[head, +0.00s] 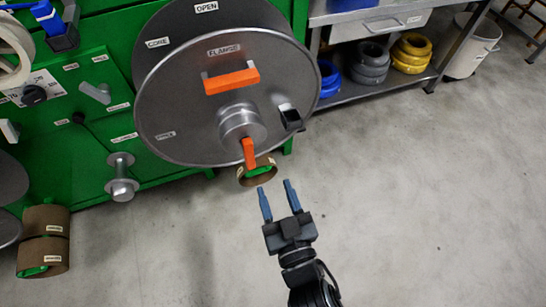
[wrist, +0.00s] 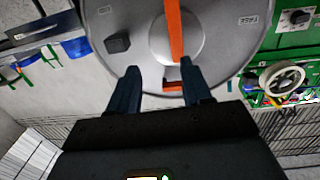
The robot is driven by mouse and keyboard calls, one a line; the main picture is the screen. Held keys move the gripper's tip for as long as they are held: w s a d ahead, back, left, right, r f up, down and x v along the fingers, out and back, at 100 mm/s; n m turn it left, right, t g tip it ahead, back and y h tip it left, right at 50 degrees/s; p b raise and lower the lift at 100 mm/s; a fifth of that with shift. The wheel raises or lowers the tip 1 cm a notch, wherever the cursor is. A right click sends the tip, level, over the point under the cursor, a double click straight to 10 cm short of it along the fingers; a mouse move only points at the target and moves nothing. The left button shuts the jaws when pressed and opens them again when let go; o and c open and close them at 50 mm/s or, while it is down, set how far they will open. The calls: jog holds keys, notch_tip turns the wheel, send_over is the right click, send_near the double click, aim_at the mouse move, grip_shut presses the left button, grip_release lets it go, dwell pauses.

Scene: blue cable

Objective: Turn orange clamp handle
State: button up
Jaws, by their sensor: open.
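The orange clamp handle (head: 249,153) is a short bar hanging down from the silver hub (head: 241,125) at the front of the large grey reel flange (head: 180,115). In the wrist view the clamp handle (wrist: 174,30) crosses the hub near the top. A second orange handle (head: 231,81), a grip on brackets, sits above the hub under the FLANGE label. My gripper (head: 276,186) is open and empty. In the head view it appears below and right of the clamp handle, apart from it. In the wrist view its fingertips (wrist: 160,75) point at the flange.
A black knob (head: 291,119) is on the flange's right side. A brown ring with green inside (head: 257,171) shows just below the handle. A green panel (head: 100,130) stands behind the reel. A shelf with blue, grey and yellow coils (head: 411,52) is at the upper right. The floor at right is clear.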

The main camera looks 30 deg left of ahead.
send_near(250, 155)
jog(key=x, duration=0.3)
jog(key=shift+n+g+y, duration=0.3)
jog(key=shift+y, duration=0.1)
jog(key=b+x, duration=0.1)
jog(key=x, duration=0.4)
jog(key=shift+w+f, duration=0.15)
jog(key=shift+w, duration=0.1)
jog(key=shift+w+a, duration=0.4)
jog(key=shift+a, duration=0.1)
jog(key=shift+c, duration=0.3)
grip_shut()
